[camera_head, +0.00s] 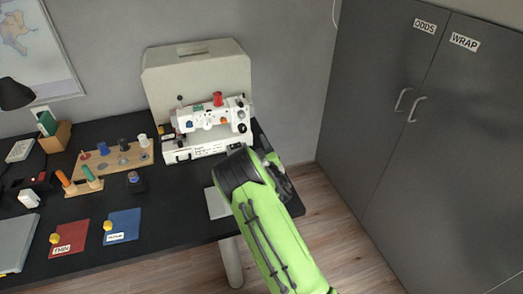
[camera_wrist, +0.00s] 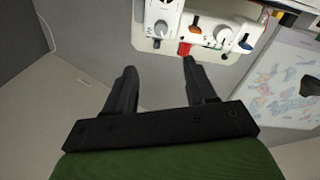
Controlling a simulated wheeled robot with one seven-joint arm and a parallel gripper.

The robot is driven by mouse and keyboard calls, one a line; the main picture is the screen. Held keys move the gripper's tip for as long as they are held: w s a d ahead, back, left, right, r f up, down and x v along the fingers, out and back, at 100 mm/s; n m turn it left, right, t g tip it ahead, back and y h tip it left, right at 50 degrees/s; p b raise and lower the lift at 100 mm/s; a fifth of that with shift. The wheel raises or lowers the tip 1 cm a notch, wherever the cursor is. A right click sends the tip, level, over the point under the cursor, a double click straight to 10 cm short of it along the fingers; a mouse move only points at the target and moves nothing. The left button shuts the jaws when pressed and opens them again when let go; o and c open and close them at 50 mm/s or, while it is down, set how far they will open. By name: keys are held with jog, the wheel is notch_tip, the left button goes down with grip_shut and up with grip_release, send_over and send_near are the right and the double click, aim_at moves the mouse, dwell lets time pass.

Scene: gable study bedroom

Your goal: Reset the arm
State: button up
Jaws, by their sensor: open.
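My green arm reaches up from the lower right in the head view, over the right end of the black desk (camera_head: 170,219). My gripper shows in the wrist view (camera_wrist: 158,84) with its two black fingers apart and nothing between them. In the head view the arm's black wrist covers most of the gripper. The gripper is near the right side of the white sewing machine (camera_head: 200,147). The sewing machine also shows in the wrist view (camera_wrist: 205,28), upside down, beyond the fingertips.
A wooden spool rack (camera_head: 117,160), a red pouch (camera_head: 70,237) and a blue pouch (camera_head: 122,225) lie on the desk's left part. A beige case (camera_head: 165,78) stands behind the machine. Grey cabinets (camera_head: 425,140) stand at right, with bare floor (camera_head: 335,215) before them.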

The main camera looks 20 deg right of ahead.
jog(key=shift+s+f, duration=0.1)
jog(key=shift+s, duration=0.1)
jog(key=shift+w+a, duration=0.1)
jog(key=s+d+r+m+g+h+p, duration=0.1)
jog(key=s+r+m+g+h+p, duration=0.15)
jog(key=s+r, duration=0.45)
jog(key=s+d+r+m+g+h+p, duration=0.15)
jog(key=s+r+m+g, duration=0.25)
jog(key=r, duration=0.6)
jog(key=s+a+r+n+g+y+p, duration=0.1)
jog(key=s+a+g, duration=0.1)
jog(key=s, duration=0.8)
jog(key=s+a+r+n+g+y+p, duration=0.1)
jog(key=s+a, duration=0.3)
jog(key=s, duration=0.7)
jog(key=s+a+r+n+g+y+p, duration=0.1)
jog(key=s+a+r+g+y, duration=0.1)
jog(key=s, duration=0.9)
jog(key=shift+s+a+r+g+y, duration=0.15)
jog(key=shift+a+r+g+y, duration=0.15)
jog(key=shift+a+r+g, duration=0.3)
